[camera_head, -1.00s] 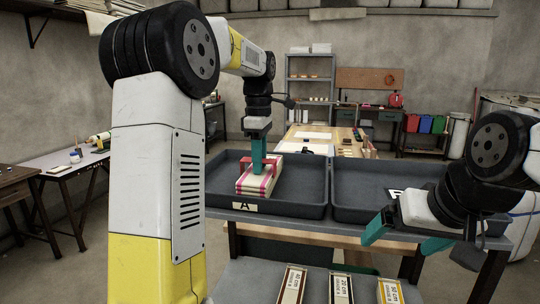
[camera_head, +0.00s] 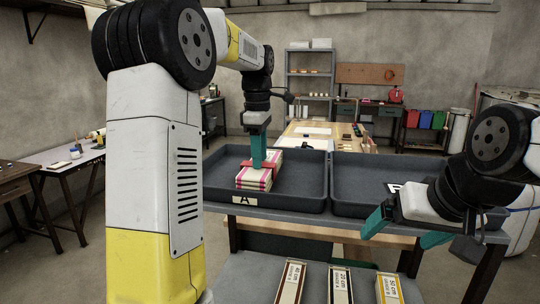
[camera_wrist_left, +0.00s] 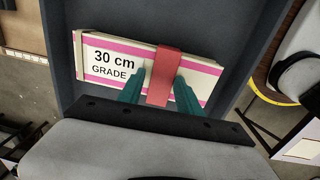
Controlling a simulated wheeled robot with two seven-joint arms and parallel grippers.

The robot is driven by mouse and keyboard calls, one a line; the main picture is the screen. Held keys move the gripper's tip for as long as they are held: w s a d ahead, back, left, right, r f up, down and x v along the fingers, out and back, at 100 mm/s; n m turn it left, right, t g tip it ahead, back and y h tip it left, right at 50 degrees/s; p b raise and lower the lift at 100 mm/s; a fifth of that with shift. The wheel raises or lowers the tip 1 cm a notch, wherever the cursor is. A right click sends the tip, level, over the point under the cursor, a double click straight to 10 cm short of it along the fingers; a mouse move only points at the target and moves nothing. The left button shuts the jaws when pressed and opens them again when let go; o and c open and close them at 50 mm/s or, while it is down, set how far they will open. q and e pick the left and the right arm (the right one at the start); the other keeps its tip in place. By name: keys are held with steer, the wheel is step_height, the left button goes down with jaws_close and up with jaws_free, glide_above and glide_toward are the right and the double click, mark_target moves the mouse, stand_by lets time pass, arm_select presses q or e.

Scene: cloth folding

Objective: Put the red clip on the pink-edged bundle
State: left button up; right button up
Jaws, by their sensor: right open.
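The pink-edged bundle (camera_head: 254,181), pale with pink stripes, lies in the left tray marked A (camera_head: 311,200). In the left wrist view its face (camera_wrist_left: 104,62) reads "30 cm GRADE". The red clip (camera_head: 267,167) sits across the bundle near its middle; in the left wrist view it shows as a red band (camera_wrist_left: 163,76) over the top. The clip's underside is hidden. My right gripper (camera_head: 405,232) is open and empty before the right tray.
The right tray (camera_head: 347,200) is empty where visible. Several label-faced bundles, such as a yellow-edged one (camera_head: 390,288), lie on the near grey surface (camera_head: 245,275). A wooden workbench (camera_head: 300,130) and a shelf (camera_head: 310,65) stand behind the trays.

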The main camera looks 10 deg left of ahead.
arm_select(q)
steer(key=f, duration=0.2)
steer(key=shift+s+a+f+g, duration=0.1)
steer(key=shift+s+f+g, duration=0.25)
steer(key=shift+g, duration=0.05)
steer(key=shift+t, duration=0.4)
step_height(320, 180, up, 10)
steer(key=shift+w+f, duration=0.15)
steer(key=s+d+f+m+t+h, duration=0.1)
steer(key=s+f+m+t, duration=0.1)
steer(key=s+f+m, duration=0.3)
steer(key=s+d+f+m+t+h, duration=0.1)
steer(key=s+f+m+t, duration=0.2)
steer(key=s+m, duration=1)
steer(key=shift+s+d+f+t, duration=0.3)
steer(key=shift+s+f, duration=1.3)
steer(key=shift+s, duration=1.3)
steer(key=shift+a, duration=0.1)
